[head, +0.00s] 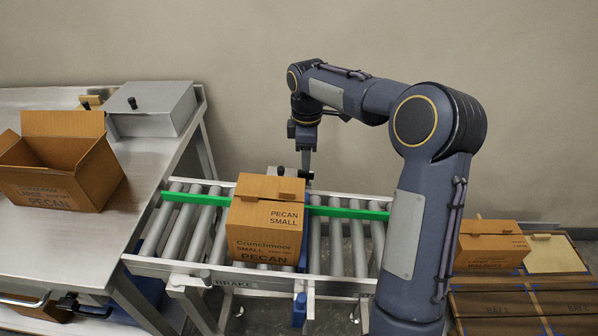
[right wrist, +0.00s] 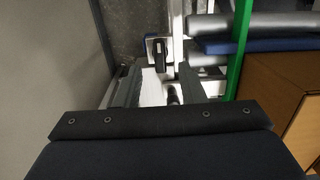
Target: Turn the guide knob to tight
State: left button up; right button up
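The green guide rail (head: 347,213) runs along the far side of the roller conveyor and also shows in the right wrist view (right wrist: 238,45). A small black knob or handle (right wrist: 160,54) on a pale bracket shows just past my right gripper's fingertips. Another dark, stubby part (right wrist: 173,94) shows between the fingers; I cannot tell which is the guide knob or how it is turned. My right gripper (head: 306,176) points down behind the carton, beside the rail's far side. In the wrist view its fingers (right wrist: 160,72) are apart. My left gripper is out of view.
A closed pecan carton (head: 262,222) stands on the rollers (head: 340,243), close to my right gripper. An open carton (head: 62,185) and a grey metal box (head: 152,110) are on the steel table at left. Another carton (head: 490,243) is at right. A wall is behind.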

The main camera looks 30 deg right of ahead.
aim_at(306, 176)
notch_tip(306, 176, down, 5)
dwell(0.3)
jog(key=shift+c, duration=0.2)
grip_shut()
